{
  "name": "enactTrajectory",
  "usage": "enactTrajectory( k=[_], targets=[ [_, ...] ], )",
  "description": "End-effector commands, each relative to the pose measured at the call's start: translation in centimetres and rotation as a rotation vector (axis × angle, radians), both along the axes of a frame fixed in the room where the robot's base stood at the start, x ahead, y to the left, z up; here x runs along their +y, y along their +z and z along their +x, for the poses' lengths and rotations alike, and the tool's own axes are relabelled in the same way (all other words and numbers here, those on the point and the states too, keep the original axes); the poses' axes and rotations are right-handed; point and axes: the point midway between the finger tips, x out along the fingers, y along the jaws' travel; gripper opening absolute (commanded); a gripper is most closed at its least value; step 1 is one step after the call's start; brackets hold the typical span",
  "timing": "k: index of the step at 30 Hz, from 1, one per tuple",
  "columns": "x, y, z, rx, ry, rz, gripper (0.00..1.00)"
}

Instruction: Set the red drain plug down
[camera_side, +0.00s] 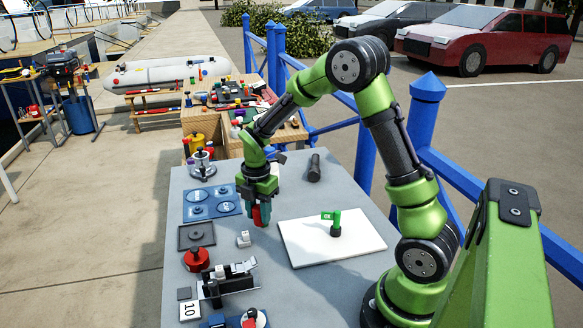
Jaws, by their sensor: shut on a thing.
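My gripper (258,208) points down over the left-middle part of the grey table. It is shut on the red drain plug (262,215), which shows as a small red piece between the fingertips. The fingers hide part of the plug. I cannot tell whether its lower end touches the table or hangs just above it.
Left of my gripper lies a blue plate with round fittings (212,202). A dark square plate (196,236), a red round piece (196,259) and a metal-and-black fixture (228,283) stand nearer. A white board (300,250) carries a green-handled piece (334,222). Blue railing (427,125) borders the right.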

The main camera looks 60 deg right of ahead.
Motion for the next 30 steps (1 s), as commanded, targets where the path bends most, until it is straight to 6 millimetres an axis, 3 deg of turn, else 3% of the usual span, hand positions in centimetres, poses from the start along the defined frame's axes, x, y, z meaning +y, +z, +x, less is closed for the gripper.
enactTrajectory(
  k=[6, 12, 17, 24, 30],
  targets=[
    [-1.2, -0.6, 5.4, 0.0, 0.001, -0.002, 0.05],
    [-1.7, -0.8, 8.0, 0.0, 0.001, -0.001, 0.05],
    [-1.8, -1.3, 8.4, 0.002, 0.001, 0.0, 0.05],
    [-1.8, -4.2, 8.4, 0.002, 0.001, 0.0, 0.05],
    [-1.8, -4.3, 8.4, 0.0, 0.0, 0.0, 0.05]
  ],
)
